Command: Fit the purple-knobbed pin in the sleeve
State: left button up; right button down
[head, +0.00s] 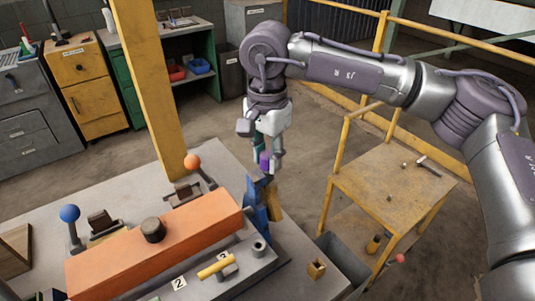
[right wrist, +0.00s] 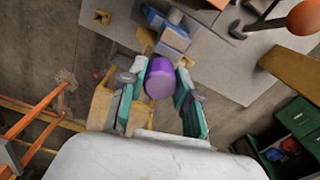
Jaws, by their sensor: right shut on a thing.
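The purple knob of the pin (head: 265,161) is between the fingers of my right gripper (head: 269,150), above the right end of the workbench. In the right wrist view the purple knob (right wrist: 160,78) sits between the two teal-padded fingers of that gripper (right wrist: 161,74), which is shut on it. The pin's shaft is hard to make out. A blue fixture (head: 256,208) stands just below the gripper at the end of an orange block. I cannot tell which part is the sleeve; a short grey hollow cylinder (head: 259,246) stands near the fixture. My left gripper is not in view.
The long orange block (head: 150,255) fills much of the workbench. Levers with an orange ball (head: 192,161) and a blue ball (head: 69,213) stand behind it. A small brass block (head: 316,269) lies at the front right. A yellow cart (head: 385,182) stands at right.

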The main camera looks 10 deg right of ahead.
jog(key=shift+f, duration=0.25)
jog(key=c, duration=0.7)
grip_release()
jog(key=shift+c, duration=0.2)
jog(key=shift+r, duration=0.1)
notch_tip(320, 180, up, 12)
